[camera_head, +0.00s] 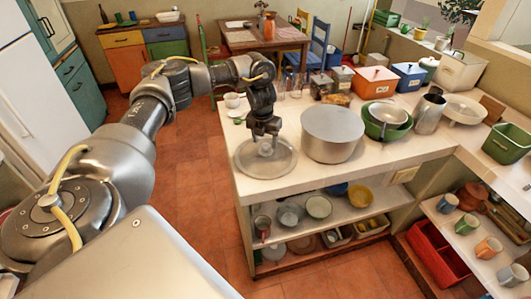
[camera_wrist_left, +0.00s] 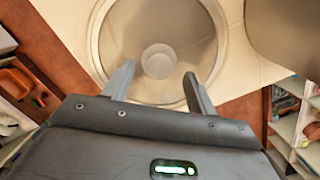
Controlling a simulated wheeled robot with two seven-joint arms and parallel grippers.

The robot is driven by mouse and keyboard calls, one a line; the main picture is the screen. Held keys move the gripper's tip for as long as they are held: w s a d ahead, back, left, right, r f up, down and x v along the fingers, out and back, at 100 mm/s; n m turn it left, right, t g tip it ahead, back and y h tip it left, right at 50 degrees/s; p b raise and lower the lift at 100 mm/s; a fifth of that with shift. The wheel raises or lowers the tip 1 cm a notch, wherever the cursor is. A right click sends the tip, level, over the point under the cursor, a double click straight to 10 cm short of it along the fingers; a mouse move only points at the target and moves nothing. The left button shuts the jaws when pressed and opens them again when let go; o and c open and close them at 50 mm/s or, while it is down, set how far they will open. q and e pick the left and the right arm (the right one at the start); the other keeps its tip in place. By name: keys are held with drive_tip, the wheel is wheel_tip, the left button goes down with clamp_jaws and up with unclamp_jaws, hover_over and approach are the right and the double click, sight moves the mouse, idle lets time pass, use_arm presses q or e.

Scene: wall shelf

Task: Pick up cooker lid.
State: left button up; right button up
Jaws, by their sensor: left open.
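My left gripper (camera_head: 264,138) is above the lid, pointing down. In the left wrist view its two fingers (camera_wrist_left: 156,88) are open, with the knob between and just beyond their tips. I cannot tell whether a finger touches the knob. A large grey metal pot (camera_head: 332,138) stands right of the lid. My right gripper is not in view.
A green bowl (camera_head: 386,125) and a metal pitcher (camera_head: 428,113) stand right of the pot. Shelves with bowls (camera_head: 318,207) are below the counter. Some counter in front of the pot is bare.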

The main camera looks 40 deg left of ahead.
use_arm(q)
drive_tip(key=shift+w+a+f, duration=0.1)
drive_tip(key=shift+w+f, duration=0.1)
drive_tip(key=shift+f, duration=0.75)
clamp_jaws()
